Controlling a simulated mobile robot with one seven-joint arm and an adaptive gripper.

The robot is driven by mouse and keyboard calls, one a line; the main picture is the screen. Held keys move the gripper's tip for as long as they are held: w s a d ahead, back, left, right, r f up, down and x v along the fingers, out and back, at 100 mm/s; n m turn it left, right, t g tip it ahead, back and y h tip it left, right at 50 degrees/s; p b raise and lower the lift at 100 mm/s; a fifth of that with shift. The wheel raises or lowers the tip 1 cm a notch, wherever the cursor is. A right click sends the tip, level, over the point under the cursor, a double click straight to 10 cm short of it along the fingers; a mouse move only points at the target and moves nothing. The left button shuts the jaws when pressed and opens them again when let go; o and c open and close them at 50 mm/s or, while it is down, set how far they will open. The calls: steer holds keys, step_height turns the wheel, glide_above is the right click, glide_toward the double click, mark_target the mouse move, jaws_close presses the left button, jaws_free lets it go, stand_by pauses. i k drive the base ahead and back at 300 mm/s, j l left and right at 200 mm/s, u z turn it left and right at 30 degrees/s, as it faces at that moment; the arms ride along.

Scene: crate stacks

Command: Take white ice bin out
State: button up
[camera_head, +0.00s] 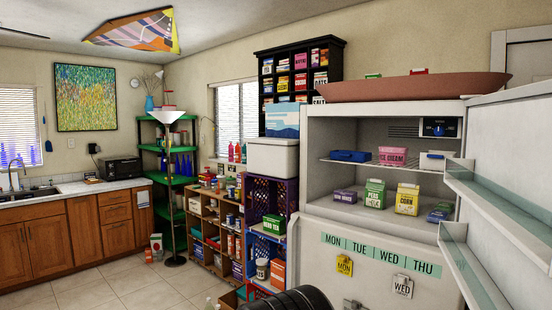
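The freezer compartment (318,190) at the right is open, with its door swung out to the right. On its wire shelf (352,164), at the right end, sits a small white bin (434,161), which looks like the ice bin. It is partly hidden by the open door's shelf. Left of it on the same shelf are a pink ice cream box (392,156) and a blue package (349,156). My gripper is not in view. A dark rounded shape at the bottom centre looks like part of my arm, below and left of the freezer.
The freezer floor holds a purple box (345,197), a green peas carton (375,193), a yellow corn carton (407,199) and a blue item (439,212). The open door (505,190) with shelves blocks the right side. Crate stacks (272,195) stand left; tiled floor lies further left.

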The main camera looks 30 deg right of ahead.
mark_target(432, 160)
steer(key=i+z, duration=0.8)
steer(key=i, duration=0.15)
steer(key=z, duration=1.5)
steer(key=i+j+z, duration=0.1)
steer(key=i+j, duration=0.9)
